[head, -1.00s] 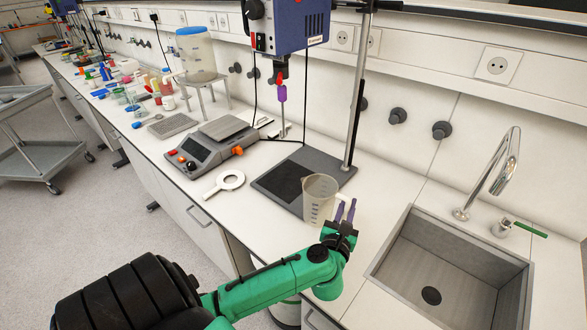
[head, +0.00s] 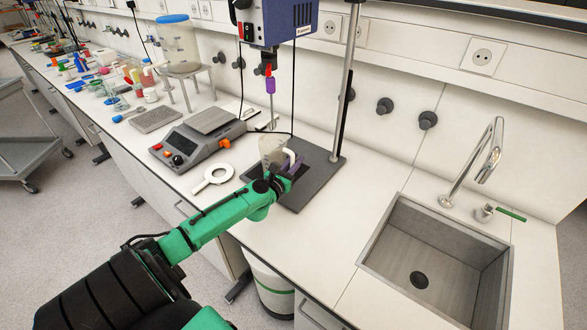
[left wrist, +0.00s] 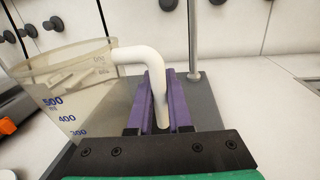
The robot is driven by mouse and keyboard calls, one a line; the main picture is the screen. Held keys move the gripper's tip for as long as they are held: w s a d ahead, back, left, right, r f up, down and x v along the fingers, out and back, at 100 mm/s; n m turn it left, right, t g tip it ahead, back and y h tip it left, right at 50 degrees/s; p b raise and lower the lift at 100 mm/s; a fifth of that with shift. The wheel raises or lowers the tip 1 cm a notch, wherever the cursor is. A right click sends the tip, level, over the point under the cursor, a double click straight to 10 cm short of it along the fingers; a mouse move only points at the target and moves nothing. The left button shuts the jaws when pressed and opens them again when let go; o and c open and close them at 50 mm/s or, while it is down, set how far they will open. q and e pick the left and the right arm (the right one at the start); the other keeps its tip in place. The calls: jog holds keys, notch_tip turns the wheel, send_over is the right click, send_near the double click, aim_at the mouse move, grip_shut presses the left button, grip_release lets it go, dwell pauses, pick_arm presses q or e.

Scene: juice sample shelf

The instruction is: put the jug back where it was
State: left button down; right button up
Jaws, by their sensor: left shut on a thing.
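The jug (head: 270,149) is a clear measuring jug with a pale handle. In the head view it is at the stirrer's dark base plate (head: 317,172), below the blue overhead stirrer (head: 276,22). My left gripper (head: 287,166) is shut on its handle. In the left wrist view the jug (left wrist: 72,85) shows blue marks, and its white handle (left wrist: 157,75) runs down between the purple fingers of my left gripper (left wrist: 160,103). The jug's bottom is hidden, so I cannot tell whether it touches the plate. My right gripper is not in view.
A balance (head: 197,138) and a white ring-shaped thing (head: 213,178) lie left of the plate. The stand's metal rod (head: 346,80) rises behind the jug. A sink (head: 432,262) with a tap (head: 478,165) is at the right. The counter between plate and sink is clear.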

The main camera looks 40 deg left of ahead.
pick_arm(q)
jog(key=shift+d+f, duration=0.1)
jog(key=shift+f, duration=0.8)
jog(key=shift+w+d+r, duration=0.1)
jog(key=shift+d, duration=0.1)
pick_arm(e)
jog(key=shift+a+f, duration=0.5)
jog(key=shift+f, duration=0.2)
pick_arm(q)
jog(key=c, duration=0.8)
grip_release()
jog(key=shift+c, duration=0.2)
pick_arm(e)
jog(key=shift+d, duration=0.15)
